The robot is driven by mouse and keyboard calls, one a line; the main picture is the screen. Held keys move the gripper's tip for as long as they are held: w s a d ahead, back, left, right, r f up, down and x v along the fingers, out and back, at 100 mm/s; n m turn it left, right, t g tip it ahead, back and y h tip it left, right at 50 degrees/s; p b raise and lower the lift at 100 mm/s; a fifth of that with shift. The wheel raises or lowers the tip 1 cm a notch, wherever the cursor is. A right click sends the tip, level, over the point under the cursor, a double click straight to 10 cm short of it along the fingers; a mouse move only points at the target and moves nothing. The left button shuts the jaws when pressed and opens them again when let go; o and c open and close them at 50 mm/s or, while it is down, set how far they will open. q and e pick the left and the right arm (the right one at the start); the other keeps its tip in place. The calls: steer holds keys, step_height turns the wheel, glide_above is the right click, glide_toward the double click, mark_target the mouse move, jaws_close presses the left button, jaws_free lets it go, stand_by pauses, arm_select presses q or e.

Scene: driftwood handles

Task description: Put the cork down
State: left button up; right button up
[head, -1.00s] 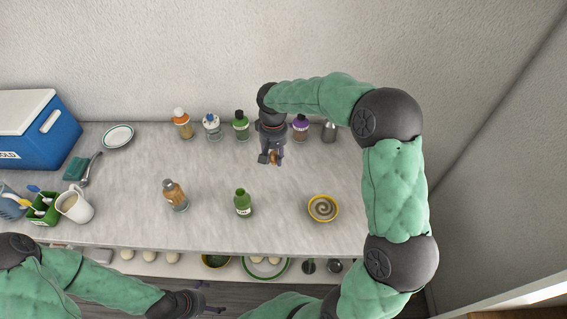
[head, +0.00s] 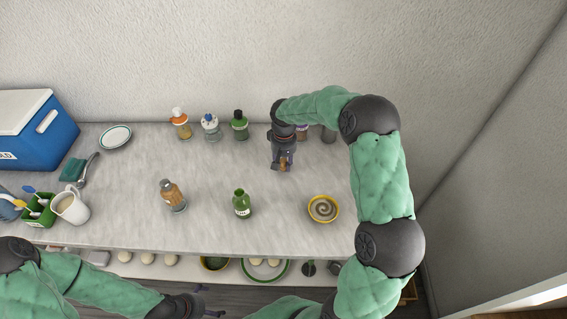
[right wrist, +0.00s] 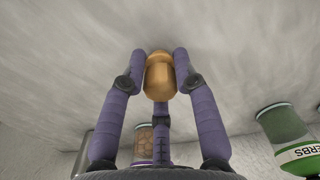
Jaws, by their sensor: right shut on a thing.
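The cork (head: 284,166) is light brown and sits between the fingertips of my right gripper (head: 282,168), over the back right part of the counter (head: 225,165). In the right wrist view the cork (right wrist: 159,76) is gripped by the purple fingers of my right gripper (right wrist: 158,75). Its far end is close to the counter, with a dark shadow at the tip; I cannot tell whether it touches. My left gripper (head: 207,302) is low at the front, below the counter edge, with its fingers apart and empty.
Several capped bottles line the back, including a green one (head: 239,126). The counter around the cork is clear.

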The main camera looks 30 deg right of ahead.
mark_target(284, 160)
steer(key=o, duration=1)
steer(key=shift+f, duration=0.1)
steer(key=shift+o, duration=0.2)
step_height(284, 160, up, 12)
steer(key=p, duration=0.2)
steer(key=shift+r, duration=0.2)
